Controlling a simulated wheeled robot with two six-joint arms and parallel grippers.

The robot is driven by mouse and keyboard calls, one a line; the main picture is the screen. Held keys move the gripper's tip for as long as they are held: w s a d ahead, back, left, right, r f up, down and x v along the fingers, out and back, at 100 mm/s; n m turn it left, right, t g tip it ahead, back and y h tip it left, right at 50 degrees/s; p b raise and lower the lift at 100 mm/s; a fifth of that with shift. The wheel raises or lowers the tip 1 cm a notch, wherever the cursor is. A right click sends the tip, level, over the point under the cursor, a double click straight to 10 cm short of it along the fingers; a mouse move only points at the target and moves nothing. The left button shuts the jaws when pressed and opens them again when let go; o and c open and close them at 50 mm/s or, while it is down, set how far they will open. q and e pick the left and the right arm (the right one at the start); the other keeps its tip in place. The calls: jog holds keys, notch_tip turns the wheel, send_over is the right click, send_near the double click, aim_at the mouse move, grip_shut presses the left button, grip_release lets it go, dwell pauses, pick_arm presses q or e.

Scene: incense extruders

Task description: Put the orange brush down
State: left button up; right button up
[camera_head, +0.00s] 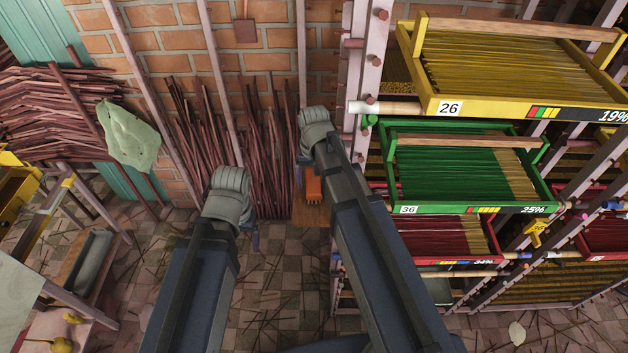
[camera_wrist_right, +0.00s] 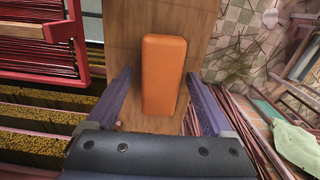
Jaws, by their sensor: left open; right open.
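The orange brush (camera_wrist_right: 165,72) is a plain orange block lying on a brown wooden board (camera_wrist_right: 123,45) in the right wrist view. In the head view a small part of the brush (camera_head: 313,190) shows below my right wrist. My right gripper (camera_wrist_right: 159,80) is open, with one purple finger on each side of the brush's near part and a gap visible on both sides. My left gripper (camera_head: 256,240) is open, mostly hidden behind its own wrist in the head view, and away from the brush.
A rack on the right holds a yellow tray (camera_head: 530,106), a green tray (camera_head: 470,208) and red trays (camera_head: 455,258) of incense sticks. Bundles of dark sticks (camera_head: 270,150) lean on the brick wall. A pale green cloth (camera_head: 128,137) hangs on the left. The tiled floor (camera_head: 275,290) is littered with sticks.

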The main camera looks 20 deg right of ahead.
aim_at(316, 181)
jog(key=r+p, duration=0.6)
jog(key=r, duration=0.1)
jog(key=shift+d+r, duration=0.1)
jog(key=shift+d, duration=0.15)
pick_arm(q)
notch_tip(316, 181, up, 7)
jog(key=shift+f, duration=0.1)
pick_arm(e)
jog(key=shift+f, duration=0.2)
pick_arm(q)
notch_tip(316, 181, down, 6)
jog(key=b, duration=0.6)
jog(key=shift+f, duration=0.25)
pick_arm(e)
jog(key=f, duration=0.6)
jog(key=shift+a+f, duration=0.25)
jog(key=shift+f, duration=0.1)
